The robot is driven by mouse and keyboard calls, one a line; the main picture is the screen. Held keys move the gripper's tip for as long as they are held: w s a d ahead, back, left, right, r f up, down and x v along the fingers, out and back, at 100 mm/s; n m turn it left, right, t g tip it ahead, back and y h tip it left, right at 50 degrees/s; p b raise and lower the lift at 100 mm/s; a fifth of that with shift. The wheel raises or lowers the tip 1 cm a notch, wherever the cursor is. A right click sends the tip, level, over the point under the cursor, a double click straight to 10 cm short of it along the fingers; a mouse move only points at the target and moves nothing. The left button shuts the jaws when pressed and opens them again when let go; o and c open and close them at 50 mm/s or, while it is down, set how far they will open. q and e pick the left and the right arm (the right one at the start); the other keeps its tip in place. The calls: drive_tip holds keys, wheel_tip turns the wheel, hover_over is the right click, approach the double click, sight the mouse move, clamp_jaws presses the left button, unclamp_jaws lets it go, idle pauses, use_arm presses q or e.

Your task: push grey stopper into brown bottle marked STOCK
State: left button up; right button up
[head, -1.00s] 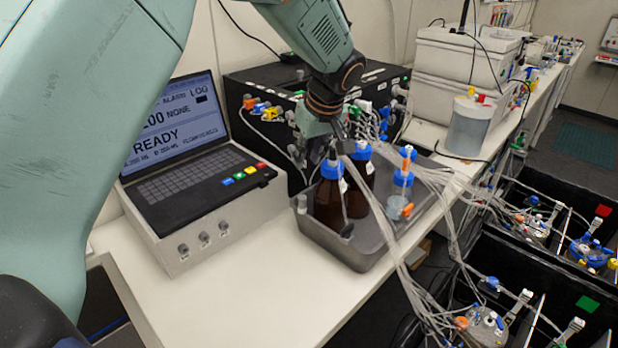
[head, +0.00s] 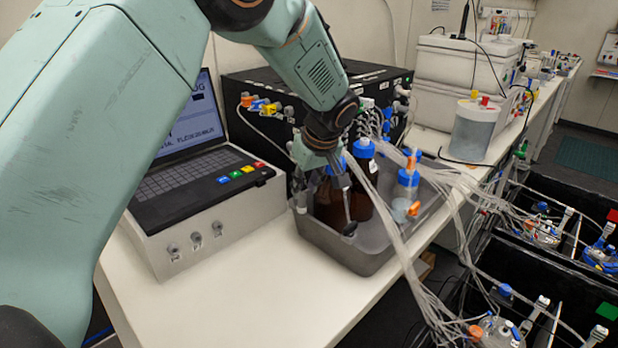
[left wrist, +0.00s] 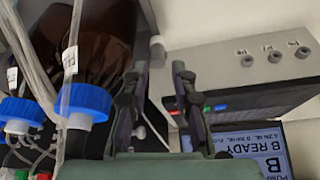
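Two brown bottles with blue caps stand in a grey metal tray (head: 372,265). The left one (head: 326,212) is partly behind my left gripper (head: 316,183); the other (head: 359,204) is to its right. A brown bottle (left wrist: 100,32) and its blue cap (left wrist: 83,100) also show in the left wrist view. Label lettering is unreadable, so I cannot tell which is STOCK. A small grey cylinder, apparently the stopper (head: 301,206), is at the tray's left corner, close below my left gripper. In the left wrist view the stopper (left wrist: 157,48) appears beyond the gap between my open, empty fingers (left wrist: 158,75).
A laptop-like console (head: 205,205) stands left of the tray. A clear bottle with blue cap (head: 404,192) stands right in the tray. Loose tubing (head: 392,240) runs over its right side. A black pump box (head: 290,85) stands behind. The table's front is clear.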

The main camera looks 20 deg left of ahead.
sight(303, 195)
use_arm(q)
drive_tip(key=x, duration=0.5)
drive_tip(key=shift+w+f, duration=0.1)
drive_tip(key=shift+w, duration=0.35)
drive_tip(key=shift+s, duration=0.4)
drive_tip(key=shift+w, duration=0.25)
drive_tip(key=c, duration=0.4)
drive_tip(key=shift+a, duration=0.1)
clamp_jaws()
use_arm(e)
drive_tip(key=shift+w+a+r, duration=0.1)
drive_tip(key=shift+w, duration=0.05)
use_arm(q)
drive_tip(key=shift+o, duration=2)
unclamp_jaws()
